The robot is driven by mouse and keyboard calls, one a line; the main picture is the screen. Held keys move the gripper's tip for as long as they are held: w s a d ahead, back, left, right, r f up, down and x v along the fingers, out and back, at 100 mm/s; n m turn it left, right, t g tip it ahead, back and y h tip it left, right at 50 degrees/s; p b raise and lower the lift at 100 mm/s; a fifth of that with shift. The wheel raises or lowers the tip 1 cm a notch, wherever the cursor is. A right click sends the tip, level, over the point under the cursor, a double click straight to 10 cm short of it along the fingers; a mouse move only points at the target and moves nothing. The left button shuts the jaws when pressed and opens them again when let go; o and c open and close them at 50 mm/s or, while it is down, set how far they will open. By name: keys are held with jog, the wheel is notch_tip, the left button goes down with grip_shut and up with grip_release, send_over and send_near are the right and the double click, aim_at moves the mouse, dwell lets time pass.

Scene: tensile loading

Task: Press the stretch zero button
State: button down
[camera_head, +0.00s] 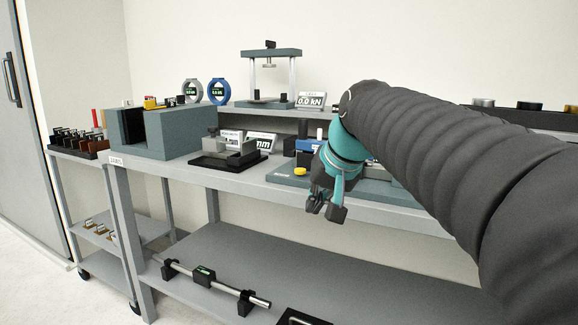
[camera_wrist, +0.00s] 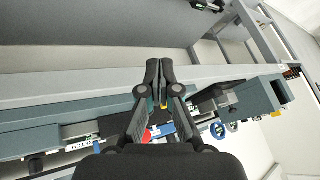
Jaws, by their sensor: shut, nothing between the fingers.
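A round yellow button (camera_head: 300,171) sits on the left front of a blue-grey device base (camera_head: 284,178) on the table; I see no readable label on it, so I cannot tell if it is the stretch zero button. My gripper (camera_head: 326,209) is to the right of it and nearer, pointing down at the table's front edge, and hides part of the device. In the wrist view my gripper's fingers (camera_wrist: 159,72) are together and empty. Behind them are a blue part (camera_wrist: 163,130) and a red part (camera_wrist: 147,137) of the device.
The grey table (camera_head: 225,182) also holds a blue-grey open block (camera_head: 168,142), a black-based fixture (camera_head: 228,160) and a small display (camera_head: 262,141). A raised shelf carries a press frame (camera_head: 271,53) and a 0.0 kN display (camera_head: 311,100). A rod (camera_head: 215,283) lies on the lower shelf.

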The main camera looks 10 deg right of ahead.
aim_at(302, 170)
jog(key=w+r+y+p, duration=0.1)
jog(key=w+r, duration=0.5)
jog(key=w, duration=0.3)
jog(key=w+d+r+t+y+p, duration=0.1)
jog(key=w+r, duration=0.5)
jog(key=w, duration=0.4)
jog(key=shift+w+d+r+m+y, duration=0.15)
jog(key=shift+d+r+m+y, duration=0.15)
jog(key=shift+m, duration=0.1)
jog(key=shift+f, duration=0.2)
jog(key=shift+f+b, duration=2.7)
jog(key=shift+f, duration=1.6)
jog(key=shift+f, duration=0.15)
jog(key=shift+f, duration=0.2)
jog(key=shift+f+b, duration=0.5)
jog(key=shift+f, duration=0.1)
jog(key=shift+w+r+p, duration=0.1)
jog(key=shift+r+p, duration=0.85)
jog(key=shift+p, duration=0.1)
